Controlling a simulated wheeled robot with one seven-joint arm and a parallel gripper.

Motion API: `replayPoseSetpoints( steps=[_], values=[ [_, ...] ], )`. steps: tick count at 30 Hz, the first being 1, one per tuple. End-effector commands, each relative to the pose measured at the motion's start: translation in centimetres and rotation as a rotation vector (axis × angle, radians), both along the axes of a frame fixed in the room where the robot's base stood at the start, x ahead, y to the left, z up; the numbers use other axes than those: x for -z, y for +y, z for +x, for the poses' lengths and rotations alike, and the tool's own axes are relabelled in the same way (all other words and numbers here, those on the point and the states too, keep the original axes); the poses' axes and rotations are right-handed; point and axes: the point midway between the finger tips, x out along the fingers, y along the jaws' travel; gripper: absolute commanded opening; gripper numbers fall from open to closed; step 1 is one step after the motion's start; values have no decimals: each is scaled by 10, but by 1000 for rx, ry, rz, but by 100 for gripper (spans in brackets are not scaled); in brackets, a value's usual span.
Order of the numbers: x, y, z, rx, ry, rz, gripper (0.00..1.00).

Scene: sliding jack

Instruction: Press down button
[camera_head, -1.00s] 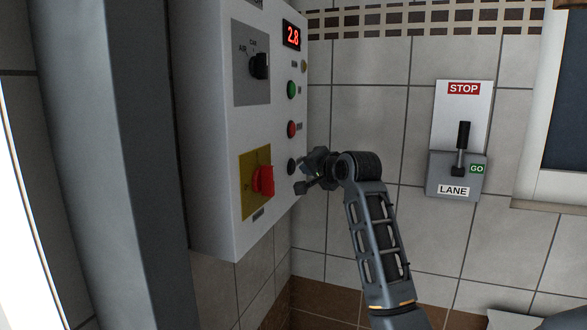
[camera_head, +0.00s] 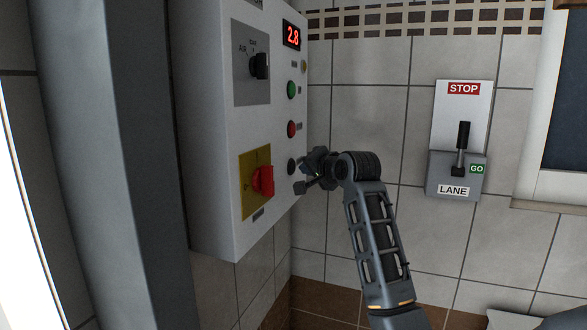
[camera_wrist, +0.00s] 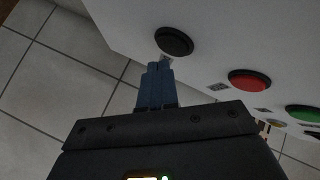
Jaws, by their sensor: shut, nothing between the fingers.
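A white control box (camera_head: 219,185) hangs on the wall, left of the middle in the head view. Its panel carries a column of round buttons: green (camera_head: 291,90), red (camera_head: 291,129) and black (camera_head: 291,166). My gripper (camera_head: 299,187) is shut and empty, close to the panel by the black button. In the wrist view the closed fingertips (camera_wrist: 164,64) point at the panel just below the black button (camera_wrist: 174,41). The red button (camera_wrist: 249,80) and green button (camera_wrist: 305,113) lie to the right. I cannot tell whether the fingertips touch the panel.
The box also has a red rotary switch (camera_head: 263,181) on a yellow plate, a black selector knob (camera_head: 259,66) and a red display (camera_head: 291,35) reading 2.8. A lane lever unit (camera_head: 456,174) is on the tiled wall at right. A grey column (camera_head: 110,150) stands at left.

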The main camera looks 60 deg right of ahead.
Motion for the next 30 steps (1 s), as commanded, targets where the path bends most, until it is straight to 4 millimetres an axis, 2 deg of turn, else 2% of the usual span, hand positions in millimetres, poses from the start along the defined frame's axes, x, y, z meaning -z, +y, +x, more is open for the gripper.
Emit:
replayPoseSetpoints(
  steps=[6,30],
  values=[
    [0,1,7,-1,0,0,0],
    [0,2,12,-1,0,0,0]
  ],
)
